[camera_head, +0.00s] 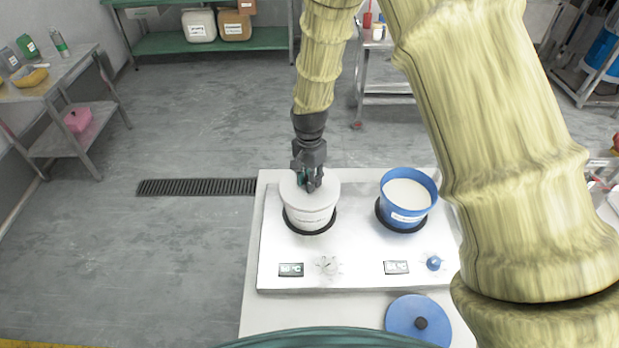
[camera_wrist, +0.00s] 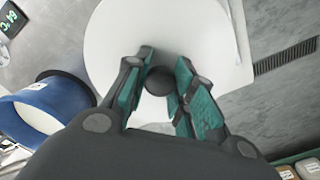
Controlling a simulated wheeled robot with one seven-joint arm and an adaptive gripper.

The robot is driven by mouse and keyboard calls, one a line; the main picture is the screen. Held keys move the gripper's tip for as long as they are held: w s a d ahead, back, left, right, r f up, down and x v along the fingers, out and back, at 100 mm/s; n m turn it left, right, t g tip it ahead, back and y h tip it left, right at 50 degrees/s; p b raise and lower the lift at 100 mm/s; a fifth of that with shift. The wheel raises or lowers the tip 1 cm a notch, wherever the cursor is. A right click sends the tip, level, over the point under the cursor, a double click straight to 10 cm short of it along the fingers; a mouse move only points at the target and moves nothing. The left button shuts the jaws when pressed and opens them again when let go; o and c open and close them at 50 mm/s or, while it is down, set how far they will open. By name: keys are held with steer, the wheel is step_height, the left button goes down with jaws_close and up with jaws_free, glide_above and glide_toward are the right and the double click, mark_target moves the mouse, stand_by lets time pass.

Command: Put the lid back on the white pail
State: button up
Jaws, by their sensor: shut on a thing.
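The white pail (camera_head: 311,217) stands upright on the left black ring of the hotplate. Its white lid (camera_head: 322,187) is over the pail's mouth; I cannot tell whether it is fully seated. My gripper (camera_head: 309,182) points down at the lid's middle. In the wrist view, my gripper (camera_wrist: 161,72) has its green-padded fingers around the dark round knob (camera_wrist: 160,81) of the lid (camera_wrist: 150,30) and is shut on it. A white curved edge shows past the lid's right side there.
A blue pail (camera_head: 407,203) with white contents stands open on the right ring, close beside the white pail. A blue lid (camera_head: 418,318) with a dark knob lies on the table in front. The hotplate (camera_head: 350,250) has two displays and knobs along its front.

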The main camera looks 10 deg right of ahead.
stand_by(0.3)
steer(key=o, duration=1.6)
steer(key=shift+r, duration=0.1)
steer(key=shift+r+p, duration=2.3)
steer(key=shift+r, duration=1.1)
steer(key=shift+c, duration=0.3)
jaws_close()
steer(key=shift+f+b, duration=1.3)
steer(key=shift+f, duration=1.4)
